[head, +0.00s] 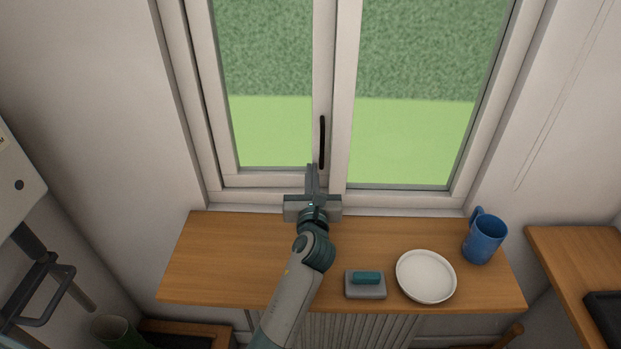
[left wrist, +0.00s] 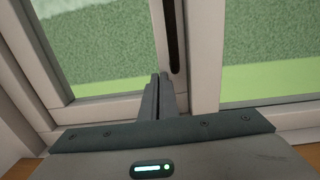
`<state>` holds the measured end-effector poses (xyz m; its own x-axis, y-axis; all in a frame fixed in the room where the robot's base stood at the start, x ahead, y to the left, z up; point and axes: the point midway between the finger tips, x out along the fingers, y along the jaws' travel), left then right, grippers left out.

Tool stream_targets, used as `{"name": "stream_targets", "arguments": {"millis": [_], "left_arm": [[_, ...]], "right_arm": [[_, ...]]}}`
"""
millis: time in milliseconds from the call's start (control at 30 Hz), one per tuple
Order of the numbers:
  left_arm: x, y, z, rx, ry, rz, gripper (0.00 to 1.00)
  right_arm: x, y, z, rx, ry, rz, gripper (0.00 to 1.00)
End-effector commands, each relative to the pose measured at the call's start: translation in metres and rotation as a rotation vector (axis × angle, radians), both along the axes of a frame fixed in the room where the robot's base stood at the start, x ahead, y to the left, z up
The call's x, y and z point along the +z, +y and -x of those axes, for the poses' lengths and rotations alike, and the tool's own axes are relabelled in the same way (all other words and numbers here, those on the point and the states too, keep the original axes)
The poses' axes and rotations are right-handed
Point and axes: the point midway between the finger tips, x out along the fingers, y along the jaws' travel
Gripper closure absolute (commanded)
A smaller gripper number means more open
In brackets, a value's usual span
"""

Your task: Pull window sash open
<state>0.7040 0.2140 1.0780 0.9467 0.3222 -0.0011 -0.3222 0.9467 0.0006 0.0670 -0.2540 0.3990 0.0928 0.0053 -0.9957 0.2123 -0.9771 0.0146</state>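The window has a left sash (head: 274,180) in a pale frame, with a black upright handle (head: 322,142) on its right stile. The handle also shows at the top of the left wrist view (left wrist: 174,32). My left gripper (head: 312,167) is at the lower end of the handle, slightly left of it in the head view. Its two fingers (left wrist: 161,82) are close together with nothing seen between them, and their tips point toward the sash. I cannot tell whether they touch the handle or sash. The sash looks in line with its frame. My right gripper is out of view.
A wooden bench top (head: 225,262) lies below the window. On its right are a grey block with a teal top (head: 366,284), a white plate (head: 426,276) and a blue mug (head: 484,239). The bench's left part is clear. Another wooden surface (head: 575,260) stands at right.

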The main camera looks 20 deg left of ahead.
Motion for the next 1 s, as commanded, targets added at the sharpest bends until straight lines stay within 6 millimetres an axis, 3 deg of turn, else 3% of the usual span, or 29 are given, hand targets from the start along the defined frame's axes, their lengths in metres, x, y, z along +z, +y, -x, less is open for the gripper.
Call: {"name": "stream_targets", "arguments": {"millis": [133,433,1000], "left_arm": [[0.0,0.001,-0.023,0.065,-0.005,0.001,1.0],[0.003,0.012,-0.074,0.074,-0.003,-0.002,1.0],[0.001,0.013,-0.077,0.074,-0.002,0.0,1.0]], "right_arm": [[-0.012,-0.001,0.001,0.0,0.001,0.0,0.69],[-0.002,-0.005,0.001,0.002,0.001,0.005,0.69],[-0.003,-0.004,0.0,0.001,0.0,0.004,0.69]]}}
